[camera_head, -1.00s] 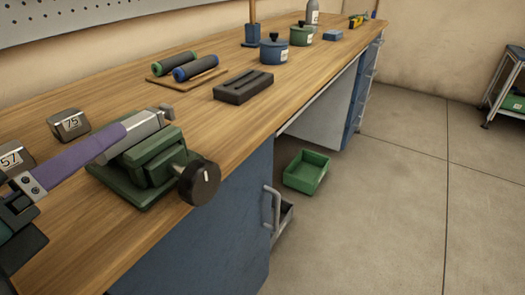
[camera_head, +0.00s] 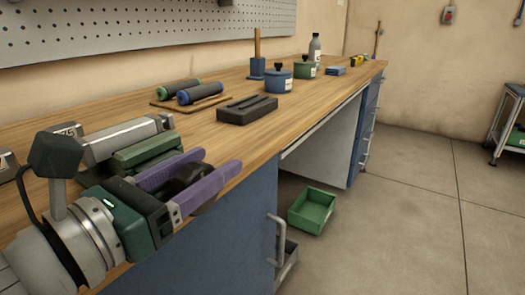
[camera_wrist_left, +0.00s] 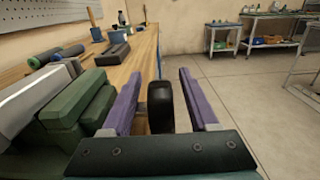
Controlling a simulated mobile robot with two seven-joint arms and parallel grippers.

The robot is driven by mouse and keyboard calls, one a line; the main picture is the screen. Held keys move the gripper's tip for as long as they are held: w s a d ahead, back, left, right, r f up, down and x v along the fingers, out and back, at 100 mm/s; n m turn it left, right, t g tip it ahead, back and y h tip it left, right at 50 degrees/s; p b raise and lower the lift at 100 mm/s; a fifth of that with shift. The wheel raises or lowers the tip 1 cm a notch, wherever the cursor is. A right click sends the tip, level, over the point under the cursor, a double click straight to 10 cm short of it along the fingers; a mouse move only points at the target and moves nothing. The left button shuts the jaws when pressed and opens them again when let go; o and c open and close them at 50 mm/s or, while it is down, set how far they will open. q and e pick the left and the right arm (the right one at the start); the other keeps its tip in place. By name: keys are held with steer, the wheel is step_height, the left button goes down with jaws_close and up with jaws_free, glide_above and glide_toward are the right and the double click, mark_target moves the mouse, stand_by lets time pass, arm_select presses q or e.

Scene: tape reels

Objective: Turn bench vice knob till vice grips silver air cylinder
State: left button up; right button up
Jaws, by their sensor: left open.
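The green bench vice (camera_head: 147,152) sits at the table's front edge, with the silver air cylinder (camera_head: 127,137) lying in its top. In the left wrist view, the cylinder (camera_wrist_left: 32,98) lies beside the green vice (camera_wrist_left: 80,105) at the left. The black vice knob (camera_wrist_left: 160,106) stands between the purple fingers of my left gripper (camera_wrist_left: 160,76), with a visible gap on both sides. In the head view, my left gripper (camera_head: 221,159) is open around the knob (camera_head: 186,178), which is partly hidden by the fingers. Whether the jaws touch the cylinder cannot be told. My right gripper is not in view.
Marked metal blocks (camera_head: 66,131) stand behind my left wrist. A dark slotted block (camera_head: 247,109), two rollers on a board (camera_head: 188,101) and lidded pots (camera_head: 278,81) stand farther along the bench. A green bin (camera_head: 312,209) is on the floor below.

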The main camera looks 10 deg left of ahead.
arm_select(q)
steer(key=shift+x, duration=0.8)
steer(key=shift+c, duration=0.3)
jaws_close()
